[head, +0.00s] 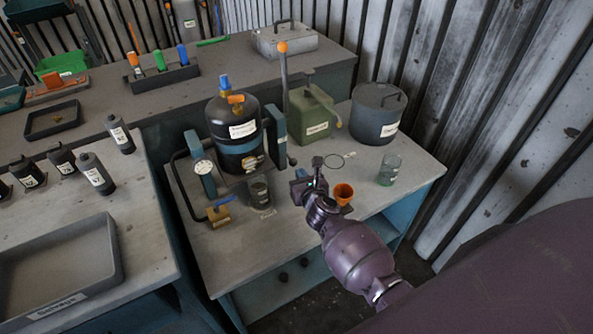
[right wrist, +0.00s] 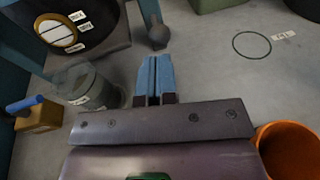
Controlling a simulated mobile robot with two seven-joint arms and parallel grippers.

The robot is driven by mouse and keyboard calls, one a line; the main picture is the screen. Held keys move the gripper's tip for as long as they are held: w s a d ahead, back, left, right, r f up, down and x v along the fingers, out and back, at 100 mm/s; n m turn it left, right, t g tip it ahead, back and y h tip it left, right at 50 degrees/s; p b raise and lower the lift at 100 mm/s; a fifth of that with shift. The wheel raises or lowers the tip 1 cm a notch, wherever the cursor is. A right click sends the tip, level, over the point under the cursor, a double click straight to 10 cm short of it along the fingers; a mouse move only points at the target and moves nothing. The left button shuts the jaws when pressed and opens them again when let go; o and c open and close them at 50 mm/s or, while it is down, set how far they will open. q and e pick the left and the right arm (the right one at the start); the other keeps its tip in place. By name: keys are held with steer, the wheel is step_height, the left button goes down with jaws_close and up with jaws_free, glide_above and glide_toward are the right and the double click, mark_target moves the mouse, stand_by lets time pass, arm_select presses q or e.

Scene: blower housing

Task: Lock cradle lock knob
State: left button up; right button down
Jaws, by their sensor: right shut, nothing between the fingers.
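The black blower housing (head: 235,131) with orange and blue fittings sits upright in a cradle with blue-grey side uprights (head: 274,135). A small dark ball knob (head: 292,162) on a short lever shows low at the cradle's right side; I take it for the lock knob. In the right wrist view this knob (right wrist: 157,37) lies just ahead of the blue fingertips, with a small gap that looks clear. My right gripper (head: 304,178) is shut and empty, above the bench in front of the knob. The two fingers (right wrist: 155,62) lie together. My left gripper is out of view.
An orange cup (head: 343,193) stands close beside my right gripper. A dark glass cup (head: 259,190) and a brass valve (head: 219,213) stand left of the gripper.

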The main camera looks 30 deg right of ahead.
mark_target(291, 161)
steer(key=shift+b+x, duration=0.4)
steer(key=shift+x, duration=1.4)
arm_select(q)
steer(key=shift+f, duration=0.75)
arm_select(e)
steer(key=shift+w, duration=0.15)
steer(key=shift+w, duration=1.35)
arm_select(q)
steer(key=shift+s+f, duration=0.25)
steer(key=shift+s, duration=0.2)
arm_select(e)
steer(key=shift+r, duration=0.2)
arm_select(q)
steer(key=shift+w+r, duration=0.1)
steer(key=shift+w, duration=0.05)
arm_select(e)
steer(key=shift+a, duration=0.15)
